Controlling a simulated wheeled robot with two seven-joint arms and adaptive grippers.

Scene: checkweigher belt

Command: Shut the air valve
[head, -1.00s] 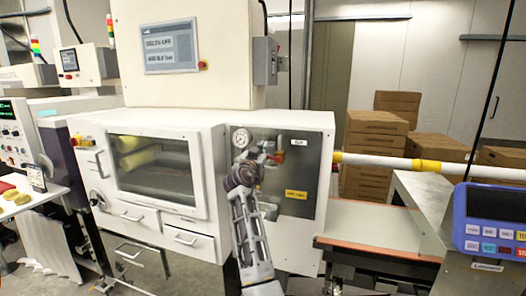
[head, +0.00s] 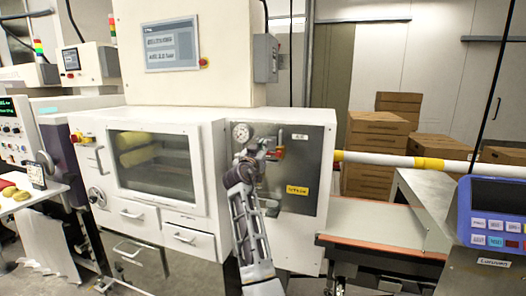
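The air valve's small red part (head: 279,153) shows on the grey metal panel (head: 313,160) at the right of the white machine, below and right of a round pressure gauge (head: 242,132). My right gripper (head: 266,147) is up at the valve, its arm rising from the bottom of the head view. It covers much of the valve and pipework, so the handle's full shape and angle are hidden. I cannot tell whether the fingers touch the valve, or whether they are open or shut. My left gripper is not in view.
A yellow label (head: 297,190) is on the panel below the valve. A white and yellow pipe (head: 395,160) runs right from the panel. A conveyor belt (head: 375,222) and a blue control box (head: 492,220) stand at the right. Cardboard boxes (head: 377,140) are stacked behind.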

